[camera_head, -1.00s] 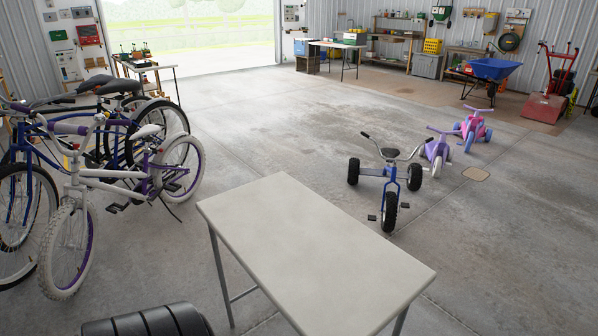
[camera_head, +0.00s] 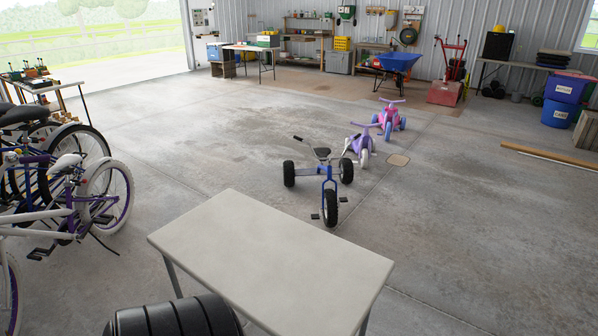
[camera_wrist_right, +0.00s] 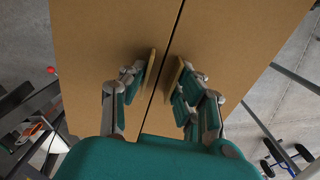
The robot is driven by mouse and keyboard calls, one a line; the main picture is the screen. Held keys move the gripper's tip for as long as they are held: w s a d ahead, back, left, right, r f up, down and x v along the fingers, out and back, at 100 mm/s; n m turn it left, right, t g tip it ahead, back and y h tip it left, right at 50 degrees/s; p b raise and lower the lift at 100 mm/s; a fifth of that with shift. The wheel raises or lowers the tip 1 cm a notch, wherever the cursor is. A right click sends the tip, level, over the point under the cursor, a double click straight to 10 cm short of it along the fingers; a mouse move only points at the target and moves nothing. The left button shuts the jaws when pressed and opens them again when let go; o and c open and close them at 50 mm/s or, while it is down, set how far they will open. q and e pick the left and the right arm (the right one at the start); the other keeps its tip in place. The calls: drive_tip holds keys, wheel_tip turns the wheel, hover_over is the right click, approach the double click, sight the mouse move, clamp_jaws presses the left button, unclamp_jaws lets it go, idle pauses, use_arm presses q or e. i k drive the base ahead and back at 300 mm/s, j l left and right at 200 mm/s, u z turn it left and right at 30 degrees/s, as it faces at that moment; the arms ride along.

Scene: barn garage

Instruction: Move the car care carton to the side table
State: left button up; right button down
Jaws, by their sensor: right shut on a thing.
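In the right wrist view a brown cardboard carton (camera_wrist_right: 90,60) fills the middle, with a dark seam running down its face. No label shows, so I cannot read whether it is the car care carton. My right gripper (camera_wrist_right: 164,75) has its teal-backed fingers close together over the seam, shut on the carton. The carton is not in the head view. A table with a bare pale top (camera_head: 270,255) stands close in front of me in the head view and may be the side table. My left gripper is not in view.
A blue tricycle (camera_head: 328,185) stands just beyond the table, with a purple ride-on toy (camera_head: 362,147) and a pink one (camera_head: 390,118) behind. Bicycles (camera_head: 60,195) stand at the left. Wooden boards (camera_head: 550,155) lie at the right.

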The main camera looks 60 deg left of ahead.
sight(263, 250)
drive_tip(key=k+j+z, duration=0.1)
drive_tip(key=z, duration=0.3)
drive_tip(key=k+j+z, duration=0.1)
drive_tip(key=z, duration=0.25)
drive_tip(key=k+j+z, duration=0.15)
drive_tip(key=z, duration=0.25)
drive_tip(key=k+z, duration=0.15)
drive_tip(key=z, duration=0.25)
drive_tip(key=k+j, duration=0.15)
drive_tip(key=k, duration=0.45)
drive_tip(key=k+u, duration=0.25)
drive_tip(key=u, duration=0.25)
drive_tip(key=k+j+u, duration=0.15)
drive_tip(key=u, duration=0.3)
drive_tip(key=k+j+u, duration=0.2)
drive_tip(key=u, duration=0.3)
